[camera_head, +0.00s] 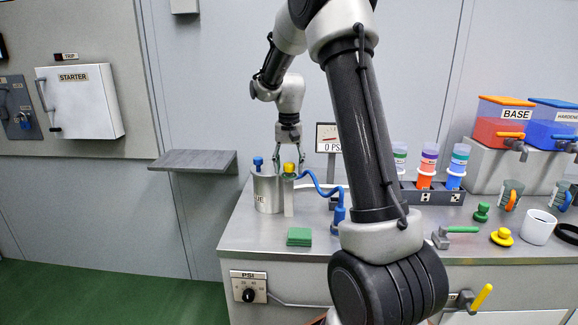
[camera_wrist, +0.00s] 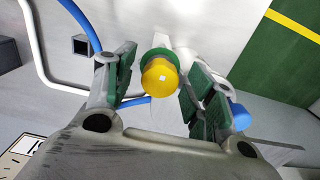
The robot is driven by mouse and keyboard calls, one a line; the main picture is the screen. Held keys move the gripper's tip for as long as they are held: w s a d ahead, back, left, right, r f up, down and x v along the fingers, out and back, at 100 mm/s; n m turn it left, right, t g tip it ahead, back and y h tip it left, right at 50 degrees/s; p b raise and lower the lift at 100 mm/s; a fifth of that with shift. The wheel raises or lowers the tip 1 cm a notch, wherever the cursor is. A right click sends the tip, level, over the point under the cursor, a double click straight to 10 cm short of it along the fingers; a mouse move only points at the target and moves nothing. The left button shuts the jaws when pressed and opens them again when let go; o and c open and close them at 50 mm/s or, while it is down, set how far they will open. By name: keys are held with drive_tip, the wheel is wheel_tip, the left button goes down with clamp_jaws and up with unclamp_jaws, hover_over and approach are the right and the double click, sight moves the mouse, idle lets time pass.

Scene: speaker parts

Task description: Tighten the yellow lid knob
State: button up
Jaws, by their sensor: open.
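The yellow lid knob (camera_head: 289,167) tops a slim pale column beside the steel pot (camera_head: 266,195) on the bench. In the wrist view the yellow knob (camera_wrist: 161,78) has a green ring (camera_wrist: 157,56) behind it. My gripper (camera_head: 290,162) points down over the knob. Its fingers are open, one on each side of the knob. In the wrist view a gap shows between the knob and the green pads of my gripper (camera_wrist: 160,72). The knob's far side and its seat are hidden.
A blue knob (camera_head: 258,162) on the pot stands close to the left finger in the head view. A blue hose (camera_head: 320,189) curves off right of the column. A pressure gauge (camera_head: 327,137) stands behind.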

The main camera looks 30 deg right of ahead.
sight(290, 165)
wheel_tip(290, 165, up, 12)
drive_tip(key=shift+f, duration=0.15)
idle(0.8)
drive_tip(key=shift+s+f+n, duration=0.25)
drive_tip(key=shift+f+n, duration=0.15)
drive_tip(key=shift+f, duration=0.25)
drive_tip(key=shift+s+f+n, duration=0.25)
drive_tip(key=shift+f+n, duration=0.15)
drive_tip(key=shift+f, duration=0.2)
drive_tip(key=s+a+n+t, duration=0.2)
drive_tip(key=s+a, duration=0.1)
drive_tip(key=s, duration=1.2)
drive_tip(key=s+a+n+t, duration=0.1)
drive_tip(key=s+a+n, duration=0.2)
drive_tip(key=s, duration=1.2)
drive_tip(key=shift+a+r+t, duration=0.35)
drive_tip(key=shift+a+t, duration=0.05)
drive_tip(key=shift+a, duration=0.1)
drive_tip(key=shift+a+r+t, duration=0.1)
drive_tip(key=shift+r+t, duration=0.2)
drive_tip(key=shift+r, duration=0.2)
